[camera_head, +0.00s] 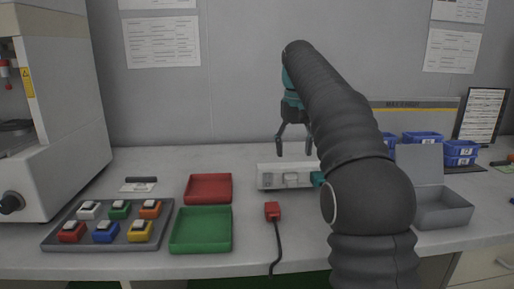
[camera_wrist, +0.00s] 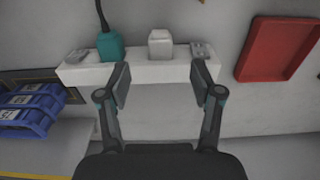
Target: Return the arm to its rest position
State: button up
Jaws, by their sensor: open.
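My gripper (camera_head: 293,146) is open and empty. In the head view it hangs fingers-down above the white fixture (camera_head: 283,170) on the bench, partly behind my own dark arm. In the wrist view my gripper's two fingers (camera_wrist: 160,88) are spread apart with nothing between them. The white fixture (camera_wrist: 140,70) lies beyond the fingertips, with a teal plug (camera_wrist: 110,46) at one end and a white block (camera_wrist: 160,44) near its middle. My arm hides part of the fixture's right end in the head view.
A red tray (camera_head: 208,189) and green tray (camera_head: 201,230) lie left of the fixture. A grey tray (camera_head: 53,241) holds several coloured blocks. A red connector (camera_head: 272,211) with a cable lies in front. An open grey box (camera_head: 441,211) and blue bins (camera_head: 461,149) stand right.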

jog(key=s+f+t, duration=0.3)
jog(key=s, duration=1.5)
jog(key=s+f+t, duration=0.2)
jog(key=s+f, duration=1.3)
jog(key=shift+s, duration=0.3)
